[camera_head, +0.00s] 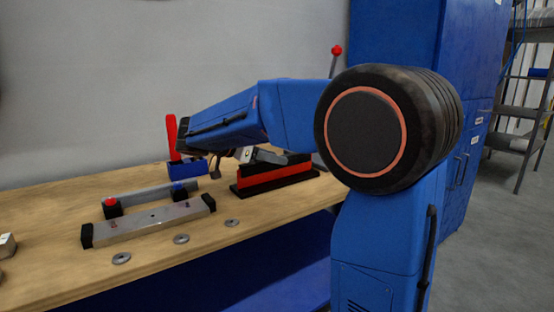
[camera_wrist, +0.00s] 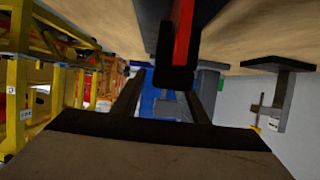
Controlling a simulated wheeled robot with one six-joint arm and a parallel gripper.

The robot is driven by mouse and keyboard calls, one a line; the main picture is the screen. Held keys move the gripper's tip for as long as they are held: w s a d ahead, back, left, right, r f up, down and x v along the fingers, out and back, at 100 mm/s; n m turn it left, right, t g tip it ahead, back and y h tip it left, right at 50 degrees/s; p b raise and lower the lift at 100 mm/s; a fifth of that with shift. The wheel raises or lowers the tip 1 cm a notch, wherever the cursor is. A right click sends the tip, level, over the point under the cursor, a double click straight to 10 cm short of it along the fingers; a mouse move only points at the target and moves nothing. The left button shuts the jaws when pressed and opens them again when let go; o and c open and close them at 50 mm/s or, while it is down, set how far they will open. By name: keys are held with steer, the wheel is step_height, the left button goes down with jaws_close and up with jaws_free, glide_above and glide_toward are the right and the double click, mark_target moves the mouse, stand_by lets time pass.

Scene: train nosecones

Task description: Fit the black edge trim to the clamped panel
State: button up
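A red panel with black along its bottom and top (camera_head: 278,177) stands on the bench, partly hidden behind my arm. In the wrist view a red and black piece (camera_wrist: 183,35) reaches in from the top, its black end just beyond and above my fingers. I cannot tell whether the black on it is the edge trim. My gripper (camera_head: 247,155) is above and left of the red panel in the head view. In the wrist view my gripper's fingers (camera_wrist: 164,88) are apart, with blue background between them. I see nothing held.
The wooden bench (camera_head: 50,215) carries a metal bar with black ends (camera_head: 150,223), a second grey bar (camera_head: 150,194), several washers (camera_head: 181,239) and a blue clamp with a red handle (camera_head: 172,137). A blue cabinet (camera_head: 395,35) stands behind my arm. Yellow frames (camera_wrist: 50,90) show in the wrist view.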

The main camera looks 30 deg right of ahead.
steer(key=v, duration=1.5)
steer(key=shift+a, duration=0.25)
steer(key=shift+s, duration=0.1)
